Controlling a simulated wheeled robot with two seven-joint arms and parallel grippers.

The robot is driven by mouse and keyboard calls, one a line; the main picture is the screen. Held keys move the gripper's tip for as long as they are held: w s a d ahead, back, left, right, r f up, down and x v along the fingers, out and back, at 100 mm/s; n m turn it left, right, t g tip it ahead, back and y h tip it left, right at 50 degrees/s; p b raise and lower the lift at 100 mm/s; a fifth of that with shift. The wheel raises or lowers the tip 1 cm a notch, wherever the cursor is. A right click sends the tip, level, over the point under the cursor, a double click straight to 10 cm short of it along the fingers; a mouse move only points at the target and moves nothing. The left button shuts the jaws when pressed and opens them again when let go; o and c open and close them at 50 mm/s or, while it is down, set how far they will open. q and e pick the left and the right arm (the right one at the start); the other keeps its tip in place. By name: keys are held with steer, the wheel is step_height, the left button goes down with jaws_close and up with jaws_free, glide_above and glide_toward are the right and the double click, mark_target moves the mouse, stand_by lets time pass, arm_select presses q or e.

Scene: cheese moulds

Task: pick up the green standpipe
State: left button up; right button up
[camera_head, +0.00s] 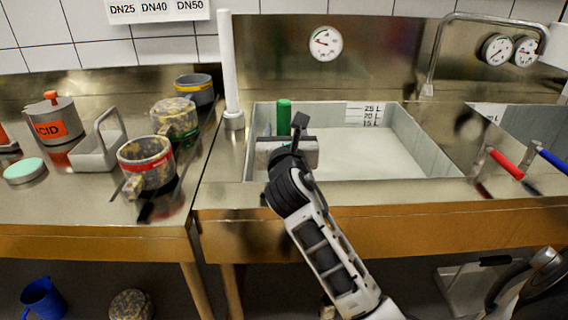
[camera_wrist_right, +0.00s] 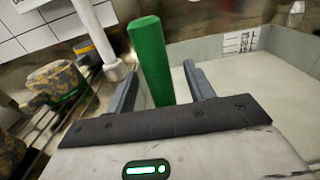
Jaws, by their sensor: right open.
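The green standpipe (camera_head: 284,117) stands upright at the left end of the sink basin in the head view. In the right wrist view the standpipe (camera_wrist_right: 149,58) rises between the two fingers of my right gripper (camera_wrist_right: 162,85). The fingers are open, one on each side of it, with a gap to the right finger. Its lower part is hidden behind the gripper body. In the head view my right gripper (camera_head: 285,142) is in front of the standpipe, over the basin's front left part.
The sink basin (camera_head: 405,135) has grey walls. A white upright pipe (camera_head: 228,65) stands left of it. Moulds, including a red-banded one (camera_head: 146,163), and an ACID container (camera_head: 52,122) stand on the left counter. Red (camera_head: 506,163) and blue handles are at right.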

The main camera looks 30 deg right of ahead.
steer(key=shift+x, duration=2)
steer(key=shift+a+f, duration=0.1)
steer(key=shift+f, duration=0.05)
jaws_close()
